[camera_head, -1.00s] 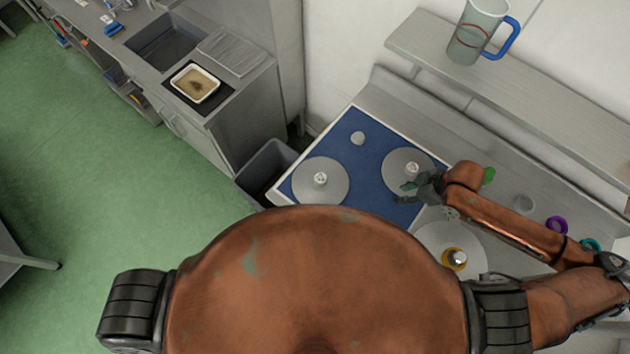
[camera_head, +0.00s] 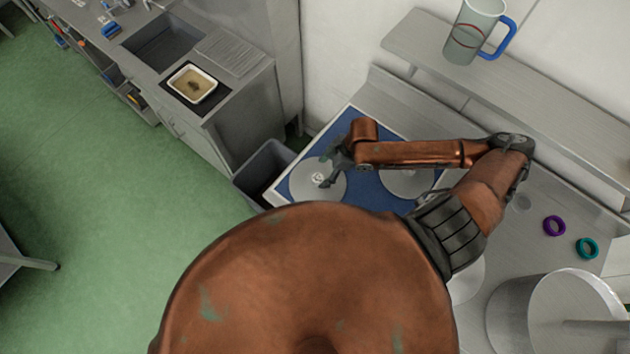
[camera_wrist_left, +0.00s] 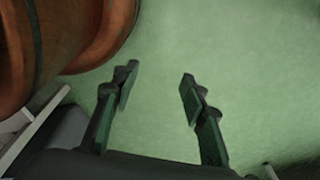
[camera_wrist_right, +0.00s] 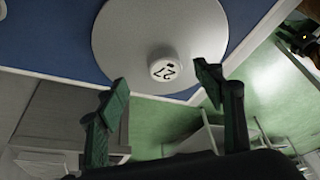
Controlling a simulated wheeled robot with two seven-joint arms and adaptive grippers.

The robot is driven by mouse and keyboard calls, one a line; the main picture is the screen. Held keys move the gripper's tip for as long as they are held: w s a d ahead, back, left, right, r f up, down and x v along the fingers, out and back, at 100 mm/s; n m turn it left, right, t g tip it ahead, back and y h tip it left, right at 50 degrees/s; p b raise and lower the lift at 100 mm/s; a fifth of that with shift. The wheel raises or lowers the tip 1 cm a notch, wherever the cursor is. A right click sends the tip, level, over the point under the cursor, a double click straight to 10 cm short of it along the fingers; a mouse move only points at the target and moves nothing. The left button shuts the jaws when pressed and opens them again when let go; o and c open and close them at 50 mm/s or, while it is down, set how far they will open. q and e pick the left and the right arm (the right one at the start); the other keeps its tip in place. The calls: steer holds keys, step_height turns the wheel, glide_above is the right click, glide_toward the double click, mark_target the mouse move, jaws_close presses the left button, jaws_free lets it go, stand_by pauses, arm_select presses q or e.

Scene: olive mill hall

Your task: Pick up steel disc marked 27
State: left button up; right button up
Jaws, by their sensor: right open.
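The steel disc marked 27 (camera_wrist_right: 125,32) is a flat grey disc with a short white knob (camera_wrist_right: 163,69) at its centre bearing the number 27. In the head view the disc (camera_head: 301,180) lies at the left on a blue mat (camera_head: 345,122). My right gripper (camera_head: 328,170) is over this disc, near its knob. In the right wrist view the open fingers (camera_wrist_right: 162,88) point toward the knob, which shows between them and is not held. My left gripper (camera_wrist_left: 157,88) is open and empty, with green floor behind it. It does not show in the head view.
A second disc (camera_head: 408,183) lies right of it, partly under my right arm. Purple (camera_head: 554,226) and teal rings (camera_head: 587,248) and a large metal pot (camera_head: 575,312) are on the bench at right. A jug (camera_head: 474,32) stands on the shelf (camera_head: 560,90). A grey bin (camera_head: 262,165) stands left of the mat.

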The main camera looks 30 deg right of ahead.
mark_target(318, 178)
steer(key=o, duration=0.6)
steer(key=x, duration=0.4)
steer(key=shift+s+a+f+p, duration=0.1)
steer(key=shift+s+a+p, duration=0.05)
steer(key=shift+a+p, duration=0.2)
steer(key=shift+o, duration=1.4)
steer(key=shift+a+f, duration=0.1)
steer(key=shift+f, duration=0.2)
steer(key=shift+c, duration=0.2)
